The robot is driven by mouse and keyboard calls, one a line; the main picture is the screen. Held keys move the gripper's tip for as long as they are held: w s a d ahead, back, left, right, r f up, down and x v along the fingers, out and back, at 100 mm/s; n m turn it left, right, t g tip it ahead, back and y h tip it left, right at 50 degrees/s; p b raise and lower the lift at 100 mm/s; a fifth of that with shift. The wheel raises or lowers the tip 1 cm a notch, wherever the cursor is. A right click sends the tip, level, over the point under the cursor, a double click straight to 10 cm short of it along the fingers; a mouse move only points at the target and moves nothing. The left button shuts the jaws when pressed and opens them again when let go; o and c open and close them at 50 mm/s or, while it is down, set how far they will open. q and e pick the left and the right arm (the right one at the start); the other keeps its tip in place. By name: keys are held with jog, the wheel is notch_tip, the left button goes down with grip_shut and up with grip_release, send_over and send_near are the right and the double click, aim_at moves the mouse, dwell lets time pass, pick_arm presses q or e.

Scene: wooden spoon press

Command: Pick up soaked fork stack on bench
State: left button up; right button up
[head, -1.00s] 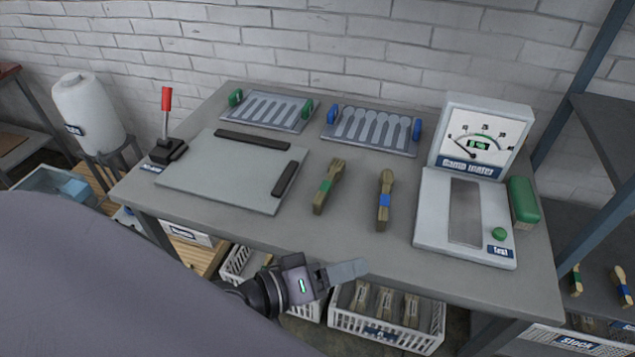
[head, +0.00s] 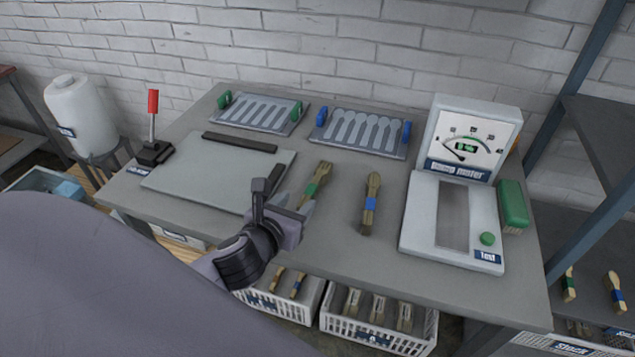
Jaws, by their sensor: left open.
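Two bundles of wooden cutlery lie on the grey bench (head: 330,255). The green-banded one (head: 322,172) has an uneven wide far end and looks like the fork stack. The blue-banded one (head: 370,200) lies to its right. I cannot tell from the picture whether either is soaked. My left gripper (head: 282,206) is open and empty, over the bench at the near end of the green-banded stack. It hides part of that near end, and I cannot tell whether it touches it. My right gripper is not in view.
Left of the stack is a flat plate (head: 190,178) with dark bars and a red-handled lever (head: 153,118). Behind are a green-handled mould (head: 262,112) and a blue-handled mould (head: 360,133). A meter (head: 465,140) stands right. Crates (head: 380,330) sit below the bench.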

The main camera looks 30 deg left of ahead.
aim_at(305, 199)
pick_arm(q)
jog(key=shift+a+f, duration=0.1)
jog(key=shift+f, duration=0.15)
jog(key=shift+w+f+g, duration=0.2)
jog(key=shift+w+g, duration=0.1)
jog(key=shift+x, duration=3.15)
jog(key=shift+f, duration=0.1)
grip_shut()
